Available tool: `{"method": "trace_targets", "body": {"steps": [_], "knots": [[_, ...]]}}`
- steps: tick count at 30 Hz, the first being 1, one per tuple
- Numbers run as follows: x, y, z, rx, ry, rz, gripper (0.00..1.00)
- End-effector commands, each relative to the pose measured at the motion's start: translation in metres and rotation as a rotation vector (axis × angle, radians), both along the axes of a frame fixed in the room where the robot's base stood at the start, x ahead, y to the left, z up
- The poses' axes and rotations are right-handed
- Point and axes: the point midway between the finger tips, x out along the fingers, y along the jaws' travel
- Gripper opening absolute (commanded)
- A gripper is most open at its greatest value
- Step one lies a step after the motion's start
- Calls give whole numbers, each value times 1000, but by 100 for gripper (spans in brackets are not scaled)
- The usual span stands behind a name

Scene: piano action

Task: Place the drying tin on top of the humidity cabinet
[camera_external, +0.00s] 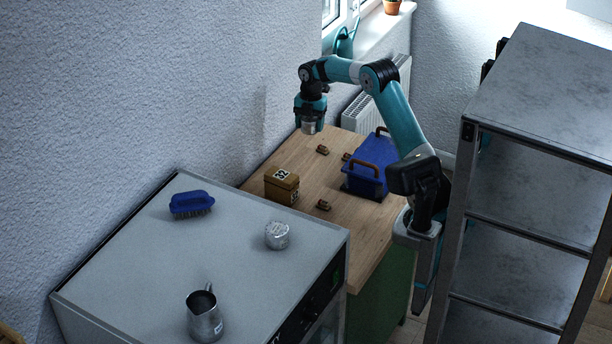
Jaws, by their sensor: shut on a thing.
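My gripper (310,117) is at the end of the raised teal arm, pointing down above the far end of the wooden table, close to the wall. It is shut on a small silvery tin (309,128), which looks like the drying tin. The upper part of this tin is hidden by the fingers. The humidity cabinet (130,260) appears to be the grey cabinet at lower left, with a dark front panel. My gripper is well behind and above it.
The cabinet top also bears a blue brush (191,203) and a metal jug (205,316); its middle is clear. On the wooden table (330,226) are a brown box marked 52 (282,186), a blue box with brown handles (366,170) and small brown pieces. A metal shelf (545,90) stands right.

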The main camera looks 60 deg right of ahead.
Motion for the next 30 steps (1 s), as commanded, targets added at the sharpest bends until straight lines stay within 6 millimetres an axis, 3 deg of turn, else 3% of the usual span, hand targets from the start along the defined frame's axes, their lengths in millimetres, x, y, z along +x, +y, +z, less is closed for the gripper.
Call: {"method": "trace_targets", "body": {"steps": [7, 11, 14, 21, 26, 30], "knots": [[3, 7, 9, 1, -1, 15, 32], [17, 37, 24, 6, -3, 78, 32], [32, 80, 42, 13, -4, 165, 32], [53, 209, 90, 29, -3, 414, 32], [48, 297, 120, 35, 0, 581, 32], [31, 371, 147, 39, 4, 729, 32]]}}
